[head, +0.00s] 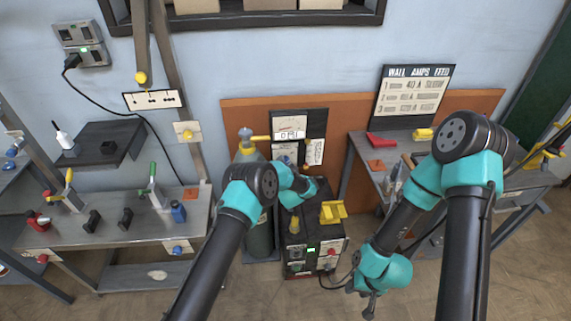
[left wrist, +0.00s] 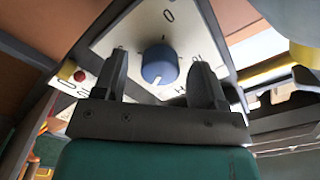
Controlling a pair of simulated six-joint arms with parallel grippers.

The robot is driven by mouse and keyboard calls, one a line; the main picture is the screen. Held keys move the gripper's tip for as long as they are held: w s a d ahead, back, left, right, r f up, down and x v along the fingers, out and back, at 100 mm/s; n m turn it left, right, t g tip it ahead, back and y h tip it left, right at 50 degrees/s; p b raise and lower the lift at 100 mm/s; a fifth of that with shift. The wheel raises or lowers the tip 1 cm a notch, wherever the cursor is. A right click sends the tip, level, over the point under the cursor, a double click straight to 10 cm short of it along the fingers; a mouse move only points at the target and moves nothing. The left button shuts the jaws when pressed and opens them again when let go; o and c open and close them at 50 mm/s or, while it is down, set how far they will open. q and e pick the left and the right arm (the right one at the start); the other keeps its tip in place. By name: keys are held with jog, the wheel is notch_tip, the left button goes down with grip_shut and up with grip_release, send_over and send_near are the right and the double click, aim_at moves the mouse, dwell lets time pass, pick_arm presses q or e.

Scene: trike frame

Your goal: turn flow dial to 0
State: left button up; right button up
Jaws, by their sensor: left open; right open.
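The flow dial is a round blue knob (left wrist: 160,64) on a white plate (left wrist: 125,42) in the left wrist view. A "0" mark is printed above it, with other marks around. The knob's white pointer line is at its lower edge, away from the "0". My left gripper (left wrist: 161,84) is open, one finger on each side of the knob; I cannot tell whether they touch it. My right gripper (head: 369,305) hangs low at the front, empty.
A black machine (head: 314,260) with a green light and yellow bracket (head: 333,211) stands below the left gripper. A gas cylinder (head: 259,235) is beside it. Workbenches stand left (head: 140,218) and right. A yellow bar (left wrist: 285,76) is right of the dial plate.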

pick_arm(q)
jog(key=shift+w+a, duration=0.1)
jog(key=shift+w, duration=0.4)
jog(key=shift+c, duration=0.5)
jog(key=c, duration=0.8)
